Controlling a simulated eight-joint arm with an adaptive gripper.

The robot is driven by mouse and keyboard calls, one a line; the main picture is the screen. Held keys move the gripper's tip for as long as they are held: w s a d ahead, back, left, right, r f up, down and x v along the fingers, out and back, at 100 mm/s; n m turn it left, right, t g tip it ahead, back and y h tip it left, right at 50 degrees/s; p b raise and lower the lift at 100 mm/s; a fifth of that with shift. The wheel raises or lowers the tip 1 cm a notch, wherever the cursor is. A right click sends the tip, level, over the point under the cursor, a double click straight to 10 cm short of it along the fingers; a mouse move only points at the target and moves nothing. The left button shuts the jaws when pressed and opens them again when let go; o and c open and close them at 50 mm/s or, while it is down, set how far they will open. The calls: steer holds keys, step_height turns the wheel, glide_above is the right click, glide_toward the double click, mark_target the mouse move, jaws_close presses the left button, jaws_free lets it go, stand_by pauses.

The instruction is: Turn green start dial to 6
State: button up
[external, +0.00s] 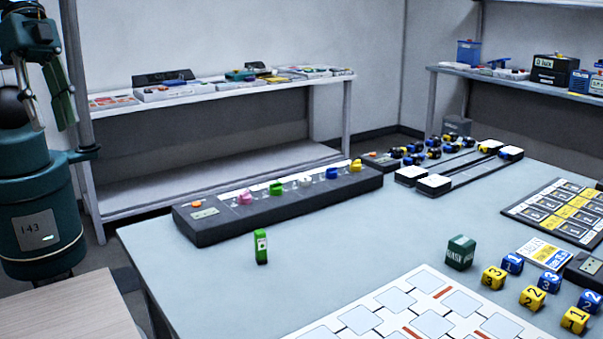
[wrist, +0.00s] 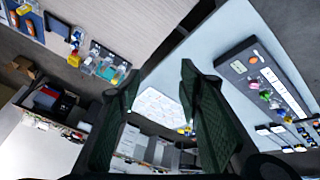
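The green start dial (external: 276,188) sits on a long dark panel (external: 290,213) at the back of the table, between a pink dial (external: 243,197) and a white dial (external: 305,180). It also shows small in the wrist view (wrist: 265,95), right of my fingers. Its pointer setting and scale numbers are too small to read. My gripper (external: 46,112) is raised at the far left, well away from the panel. In the wrist view its two dark green fingers (wrist: 162,68) are apart with nothing between them.
A small green block (external: 261,247) stands on the table in front of the panel. A blue dial (external: 332,172) and yellow dial (external: 355,166) are farther right. Numbered cubes (external: 535,298) and a white grid board (external: 400,310) lie at front right. The table's left part is mostly clear.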

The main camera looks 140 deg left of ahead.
steer(key=w+a+n+g+p, duration=0.1)
steer(key=w+a+n, duration=0.25)
steer(key=a, duration=0.25)
steer(key=w+a+n+g+p, duration=0.1)
steer(key=w+a+n, duration=0.1)
steer(key=a+n, duration=0.35)
steer(key=n+g+h+p, duration=0.1)
steer(key=n+g+p, duration=0.25)
steer(key=n, duration=1.15)
glide_toward(276, 188)
steer(key=shift+s+d, duration=0.1)
steer(key=shift+d, duration=0.1)
steer(key=shift+s+a+f, duration=0.25)
steer(key=shift+a+f, duration=0.1)
steer(key=shift+a, duration=0.05)
steer(key=shift+f, duration=3.95)
steer(key=shift+c, duration=0.2)
